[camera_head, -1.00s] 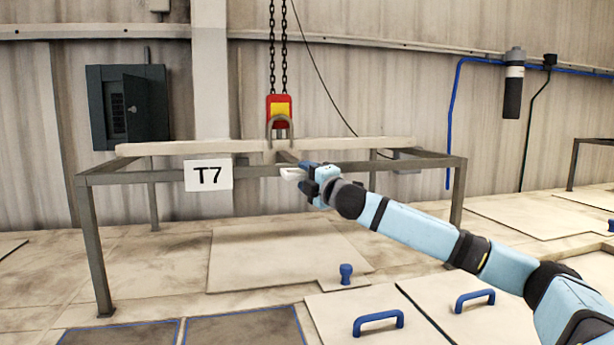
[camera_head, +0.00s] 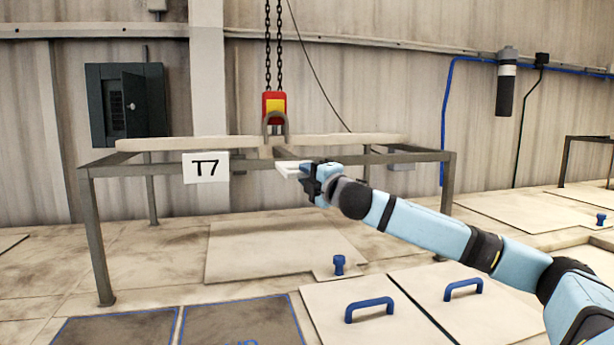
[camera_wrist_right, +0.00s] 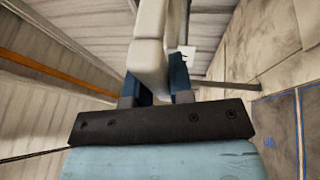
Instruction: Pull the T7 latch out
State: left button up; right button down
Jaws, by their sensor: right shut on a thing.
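A small blue knob (camera_head: 339,264) stands on a small plate at the right front corner of the pale lid (camera_head: 275,247); it looks like the latch. The white T7 sign (camera_head: 206,167) hangs on the front rail of a grey metal frame (camera_head: 130,170) around the lid. My right gripper (camera_head: 308,175) is shut on a pale block (camera_head: 289,166) at the front rail, well above the knob. In the right wrist view the pale block (camera_wrist_right: 148,55) sits between the fingers. My left gripper is out of view.
A long pale beam (camera_head: 180,144) lies across the frame, with a red and yellow hoist hook (camera_head: 274,108) on chains at its middle. Pale covers with blue handles (camera_head: 369,309) lie on the floor in front. A dark panel (camera_head: 145,326) is at front left.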

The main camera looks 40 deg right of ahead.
jog(key=c, duration=1)
grip_release()
jog(key=shift+w, duration=0.1)
pick_arm(q)
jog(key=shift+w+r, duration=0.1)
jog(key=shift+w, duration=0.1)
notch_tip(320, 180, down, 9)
jog(key=b, duration=1)
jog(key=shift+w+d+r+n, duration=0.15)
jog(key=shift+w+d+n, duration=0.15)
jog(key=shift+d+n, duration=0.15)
pick_arm(e)
jog(key=shift+s+a+f, duration=0.2)
jog(key=shift+s+f, duration=0.2)
jog(key=shift+s, duration=1.85)
jog(key=shift+s+a+f, duration=0.25)
jog(key=shift+s+f, duration=0.2)
jog(key=shift+s, duration=1.8)
jog(key=shift+s+a+f, duration=0.2)
jog(key=shift+s+f, duration=0.2)
jog(key=shift+s, duration=1.85)
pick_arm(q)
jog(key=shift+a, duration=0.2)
